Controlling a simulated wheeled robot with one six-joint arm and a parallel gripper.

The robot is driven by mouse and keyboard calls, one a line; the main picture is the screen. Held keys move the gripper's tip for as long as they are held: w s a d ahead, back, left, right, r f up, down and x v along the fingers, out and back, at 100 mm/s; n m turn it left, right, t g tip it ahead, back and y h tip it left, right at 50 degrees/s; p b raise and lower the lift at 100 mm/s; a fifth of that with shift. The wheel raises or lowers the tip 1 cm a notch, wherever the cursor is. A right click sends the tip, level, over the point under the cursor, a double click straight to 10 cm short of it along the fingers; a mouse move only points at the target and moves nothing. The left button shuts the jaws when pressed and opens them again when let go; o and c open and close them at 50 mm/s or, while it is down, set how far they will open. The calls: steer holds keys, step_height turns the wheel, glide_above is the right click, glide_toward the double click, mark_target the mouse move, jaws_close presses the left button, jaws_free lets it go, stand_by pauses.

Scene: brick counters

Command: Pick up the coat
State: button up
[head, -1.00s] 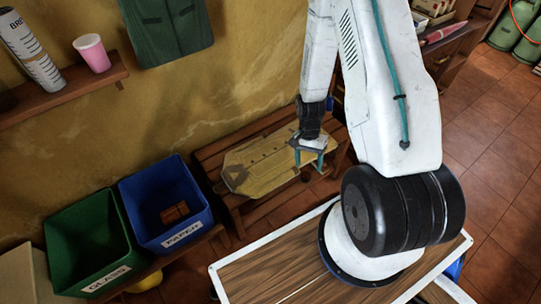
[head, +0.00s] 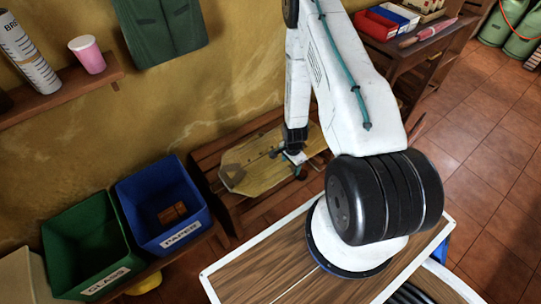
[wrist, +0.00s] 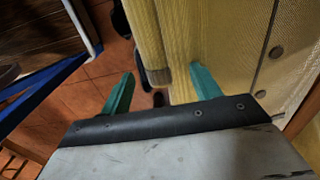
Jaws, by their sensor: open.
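The yellow coat (head: 250,172) lies flat on a wooden bench by the wall. My gripper (head: 297,165) is at its right part, low over it, in the head view. In the wrist view the coat (wrist: 225,40) fills the upper right, with dark buttons and a long fold or sleeve along its left edge. My gripper's green fingers (wrist: 161,80) are apart, with part of the coat's edge showing between them. The right finger overlaps the coat in the picture. I cannot tell whether either finger touches it.
The wooden bench (head: 208,160) stands against the yellow wall. A blue paper bin (head: 150,222) and a green glass bin (head: 80,250) are left of it. A shelf (head: 60,98) with a pink cup (head: 87,55) and a dark green cloth item (head: 160,32) are above. Tiled floor is open at right.

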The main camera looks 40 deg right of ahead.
steer(key=shift+f, duration=0.95)
steer(key=shift+c, duration=0.2)
jaws_close()
steer(key=shift+r, duration=0.1)
